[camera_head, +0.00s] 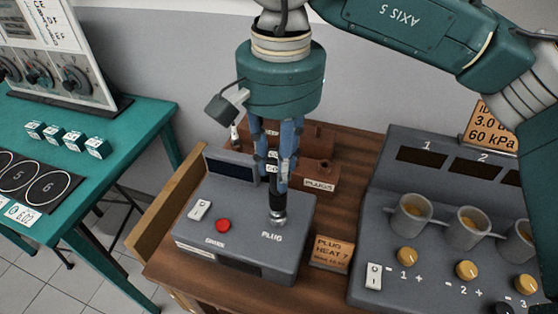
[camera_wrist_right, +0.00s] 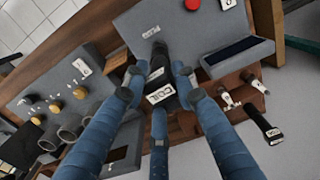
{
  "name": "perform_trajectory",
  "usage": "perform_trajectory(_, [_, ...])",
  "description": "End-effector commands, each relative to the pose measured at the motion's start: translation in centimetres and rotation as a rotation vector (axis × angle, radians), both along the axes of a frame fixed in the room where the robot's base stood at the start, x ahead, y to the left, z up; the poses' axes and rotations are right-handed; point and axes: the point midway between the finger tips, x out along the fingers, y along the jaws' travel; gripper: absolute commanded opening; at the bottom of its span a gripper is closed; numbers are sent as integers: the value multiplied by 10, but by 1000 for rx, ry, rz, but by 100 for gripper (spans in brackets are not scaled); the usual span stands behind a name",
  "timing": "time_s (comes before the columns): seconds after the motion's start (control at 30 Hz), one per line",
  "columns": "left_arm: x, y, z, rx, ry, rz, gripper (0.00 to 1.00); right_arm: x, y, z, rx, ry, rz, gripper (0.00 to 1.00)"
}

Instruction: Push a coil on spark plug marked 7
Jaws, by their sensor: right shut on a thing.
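My right gripper (camera_head: 275,182) points down over the grey tester box (camera_head: 215,212), above its spot labelled PLUG. Its blue fingers are shut on a black coil (camera_wrist_right: 160,86) with a white label. The coil's lower end (camera_head: 277,200) meets a metallic piece (camera_head: 278,217) at the PLUG spot, which looks like the spark plug or its socket. I cannot tell how far the coil sits on it. An orange sign (camera_head: 332,252) reading "PLUG HEAT 7" stands right of the box. My left gripper is not in view.
The box has a red button (camera_head: 222,225) and a white switch (camera_head: 199,209). A brown rack (camera_head: 318,170) stands behind; the wrist view shows another black coil (camera_wrist_right: 263,124) there. A grey console with cups (camera_head: 411,214) is at right. A teal table (camera_head: 120,150) is at left.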

Motion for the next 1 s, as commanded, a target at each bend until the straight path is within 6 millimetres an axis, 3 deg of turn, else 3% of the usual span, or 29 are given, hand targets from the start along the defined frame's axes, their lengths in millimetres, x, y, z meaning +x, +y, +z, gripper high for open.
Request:
perform_trajectory(0.37, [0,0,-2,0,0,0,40,0,0,-2,1,0,0,0])
perform_trajectory(0.4, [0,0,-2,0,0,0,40,0,0,-2,1,0,0,31])
perform_trajectory(0.5, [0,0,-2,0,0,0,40,0,0,-2,1,0,0,49])
perform_trajectory(1.0, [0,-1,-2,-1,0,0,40,0,0,-2,0,0,0,49])
